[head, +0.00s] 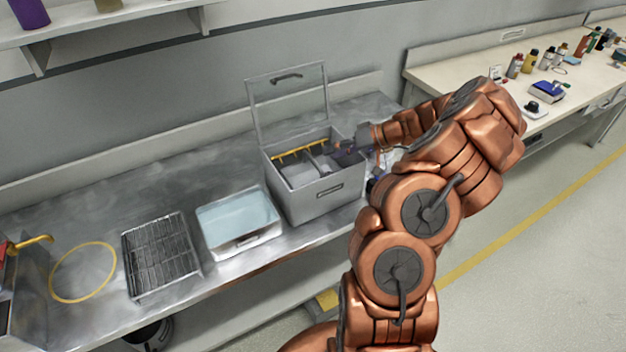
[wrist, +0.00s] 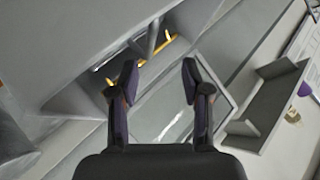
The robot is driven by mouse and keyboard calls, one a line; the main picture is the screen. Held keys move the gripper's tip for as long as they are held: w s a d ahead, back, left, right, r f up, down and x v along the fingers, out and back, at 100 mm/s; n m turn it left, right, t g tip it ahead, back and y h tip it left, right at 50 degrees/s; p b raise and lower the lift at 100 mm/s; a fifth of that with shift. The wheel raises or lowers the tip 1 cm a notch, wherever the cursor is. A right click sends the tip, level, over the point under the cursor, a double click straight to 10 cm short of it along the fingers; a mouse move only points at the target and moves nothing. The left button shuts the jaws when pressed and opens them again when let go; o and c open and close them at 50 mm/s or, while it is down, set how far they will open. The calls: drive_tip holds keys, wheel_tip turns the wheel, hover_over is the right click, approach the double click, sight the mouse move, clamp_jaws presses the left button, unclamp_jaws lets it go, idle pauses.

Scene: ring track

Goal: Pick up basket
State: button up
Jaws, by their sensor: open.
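A yellow bar, apparently a basket handle (head: 302,151), lies across the inside of an open grey box (head: 322,200) on the metal counter. The basket body under it is mostly hidden by the box walls. My gripper (head: 343,150) is at the right side of the box opening. In the wrist view my gripper (wrist: 157,72) is open, with its two dark fingers apart and nothing held between them. The yellow handle (wrist: 165,45) shows beyond the fingertips, not between them.
The box's clear lid (head: 288,100) stands raised behind it. A tray with pale blue liquid (head: 238,218), a wire rack (head: 160,255) and a yellow ring (head: 57,282) lie to the left. A wall shelf (head: 120,15) hangs above. Bottles stand on the right bench (head: 450,80).

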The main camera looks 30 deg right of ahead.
drive_tip(key=shift+d+f+p+x, duration=0.15)
drive_tip(key=shift+p+x, duration=0.45)
drive_tip(key=shift+x, duration=0.6)
drive_tip(key=shift+d+f+p+x, duration=0.15)
drive_tip(key=shift+p+x, duration=0.5)
drive_tip(key=shift+x, duration=0.6)
drive_tip(key=shift+d+f+p+x, duration=0.2)
drive_tip(key=shift+p+x, duration=0.4)
drive_tip(key=shift+x, duration=0.6)
clamp_jaws()
